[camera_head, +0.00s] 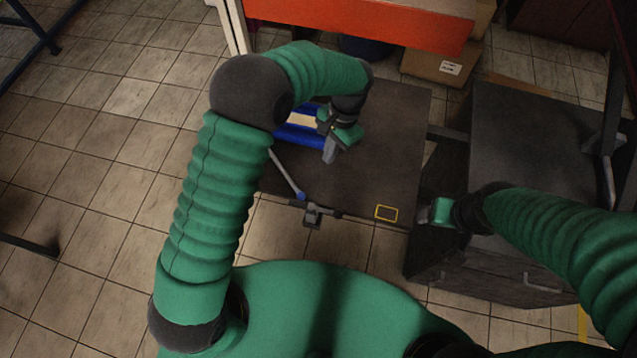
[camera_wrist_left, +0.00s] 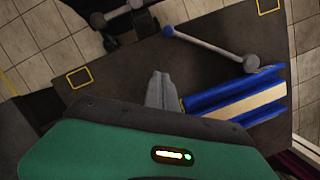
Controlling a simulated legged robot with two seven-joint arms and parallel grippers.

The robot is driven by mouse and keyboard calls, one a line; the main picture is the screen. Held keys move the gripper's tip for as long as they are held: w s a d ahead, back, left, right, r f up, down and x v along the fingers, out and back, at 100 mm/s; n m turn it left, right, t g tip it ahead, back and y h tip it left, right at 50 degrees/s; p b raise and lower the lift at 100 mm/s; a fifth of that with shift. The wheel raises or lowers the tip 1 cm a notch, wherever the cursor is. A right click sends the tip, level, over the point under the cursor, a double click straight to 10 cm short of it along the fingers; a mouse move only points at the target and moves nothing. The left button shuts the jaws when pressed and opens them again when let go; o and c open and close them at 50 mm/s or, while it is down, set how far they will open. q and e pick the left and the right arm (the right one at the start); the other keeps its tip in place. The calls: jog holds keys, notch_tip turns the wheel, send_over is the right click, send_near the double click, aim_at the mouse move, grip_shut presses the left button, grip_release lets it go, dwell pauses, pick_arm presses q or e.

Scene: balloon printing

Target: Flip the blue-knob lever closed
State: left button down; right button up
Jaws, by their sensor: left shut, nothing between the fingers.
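The lever is a thin grey rod (camera_head: 287,174) with a blue knob (camera_head: 301,195) at its near end, lying low over the dark table, close to its front edge. In the left wrist view the rod (camera_wrist_left: 210,47) runs from the blue knob (camera_wrist_left: 168,31) to a grey joint near the blue fixture. My left gripper (camera_head: 330,156) is shut and empty above the table, right of the rod and apart from it. Its closed fingertips (camera_wrist_left: 160,77) also show in the left wrist view. My right gripper (camera_head: 424,213) is by the table's right edge; its fingers are too small to read.
A blue fixture (camera_head: 300,134) with a pale strip sits on the table (camera_head: 395,130), partly behind my left arm. A dark clamp-like part (camera_head: 313,215) sits at the front edge near the knob. A yellow square outline (camera_head: 386,213) marks the table. A dark cabinet (camera_head: 520,120) stands right.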

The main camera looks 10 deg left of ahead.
pick_arm(q)
jog(key=x, duration=0.6)
jog(key=a+p+x, duration=0.1)
jog(key=x, duration=0.2)
jog(key=s, duration=0.1)
jog(key=s+a+f+p, duration=0.1)
jog(key=shift+s+a+f, duration=0.1)
jog(key=shift+s+f, duration=0.1)
jog(key=shift+s, duration=0.15)
jog(key=shift+s+a+f+p, duration=0.1)
jog(key=shift+s+a+p, duration=0.2)
jog(key=shift+s+a, duration=0.1)
jog(key=shift+a+f, duration=0.1)
